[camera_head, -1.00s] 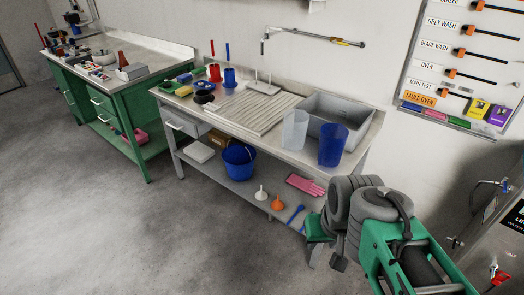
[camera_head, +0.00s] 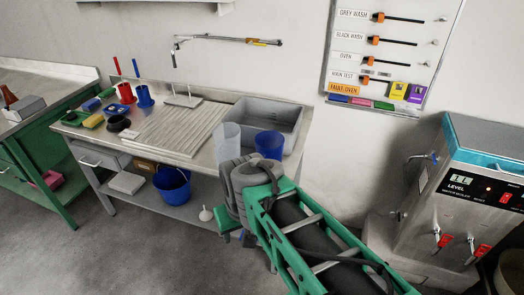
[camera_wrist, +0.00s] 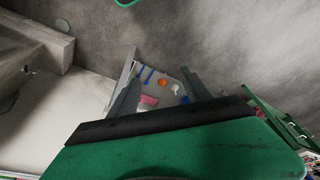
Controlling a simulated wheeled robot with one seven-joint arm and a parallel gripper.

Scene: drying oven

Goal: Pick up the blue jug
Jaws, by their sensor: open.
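The blue jug (camera_head: 270,145) stands upright at the right end of the workbench, beside the sink, in the head view. A clear, translucent jug (camera_head: 228,148) stands just left of it. My arm covers the lower part of the blue jug in this view. My gripper's fingers are hidden in the head view, around the far end of my green arm. In the wrist view my gripper (camera_wrist: 160,88) shows two dark grey fingers spread apart with nothing between them.
The workbench (camera_head: 85,132) holds a grey sink (camera_head: 258,112), a ribbed drainboard (camera_head: 172,130) and red and blue cups. A blue bucket (camera_head: 172,185) sits on its low shelf. A steel water boiler (camera_head: 465,195) stands at the right. Floor in front is clear.

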